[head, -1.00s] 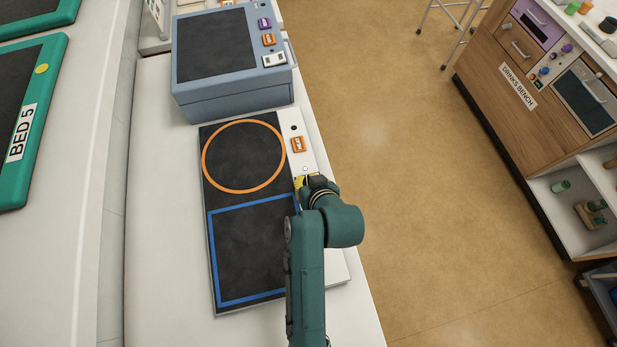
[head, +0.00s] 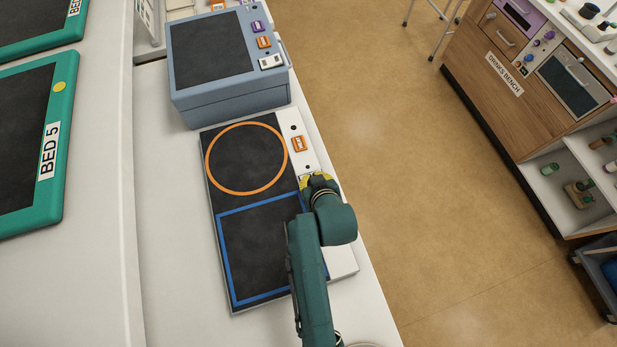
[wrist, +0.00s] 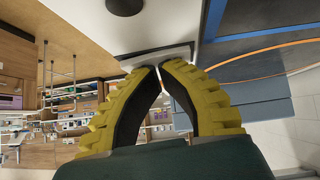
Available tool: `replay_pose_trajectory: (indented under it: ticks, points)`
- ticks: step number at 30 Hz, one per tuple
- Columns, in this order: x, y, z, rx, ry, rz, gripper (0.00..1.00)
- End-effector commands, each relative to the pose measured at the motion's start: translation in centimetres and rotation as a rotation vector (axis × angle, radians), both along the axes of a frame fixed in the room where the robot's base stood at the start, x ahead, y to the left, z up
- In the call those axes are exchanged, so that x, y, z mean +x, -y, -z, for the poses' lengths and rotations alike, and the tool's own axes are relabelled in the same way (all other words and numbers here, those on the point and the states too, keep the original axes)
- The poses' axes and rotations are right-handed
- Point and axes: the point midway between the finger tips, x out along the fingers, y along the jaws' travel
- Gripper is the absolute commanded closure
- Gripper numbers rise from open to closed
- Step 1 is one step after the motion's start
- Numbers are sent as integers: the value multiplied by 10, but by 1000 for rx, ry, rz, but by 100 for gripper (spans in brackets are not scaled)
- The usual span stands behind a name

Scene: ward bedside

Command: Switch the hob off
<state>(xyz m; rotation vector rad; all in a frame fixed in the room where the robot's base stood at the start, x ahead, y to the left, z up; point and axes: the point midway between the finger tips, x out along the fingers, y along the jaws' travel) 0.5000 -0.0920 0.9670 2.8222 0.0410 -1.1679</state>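The hob (head: 262,241) is a dark plate on the white counter, with an orange ring at the far end and a blue square at the near end. Its white control strip (head: 289,128) runs along the right side. An orange switch (head: 298,144) sits on the strip beside the ring. A small spot (head: 307,167) below it looks dark, as does another above it. My gripper (head: 314,178) is low over the strip beside the blue square and hides that part. In the wrist view its yellow fingers (wrist: 159,67) meet at the tips, with nothing visible between them.
A blue-grey box-shaped appliance (head: 235,95) with its own switches stands behind the hob. Green-framed BED 5 panel (head: 68,130) is at left. The drinks bench (head: 520,95) is across open floor (head: 400,150) at right.

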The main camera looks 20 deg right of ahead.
Motion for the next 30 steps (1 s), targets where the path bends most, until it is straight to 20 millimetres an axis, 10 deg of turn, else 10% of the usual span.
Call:
replay_pose_trajectory:
  ticks: [13,21,30]
  points:
    - [0,5,-5,1,1,-1,100]
    - [0,1,-53,0,0,0,100]
    - [-51,-2,-92,0,2,1,100]
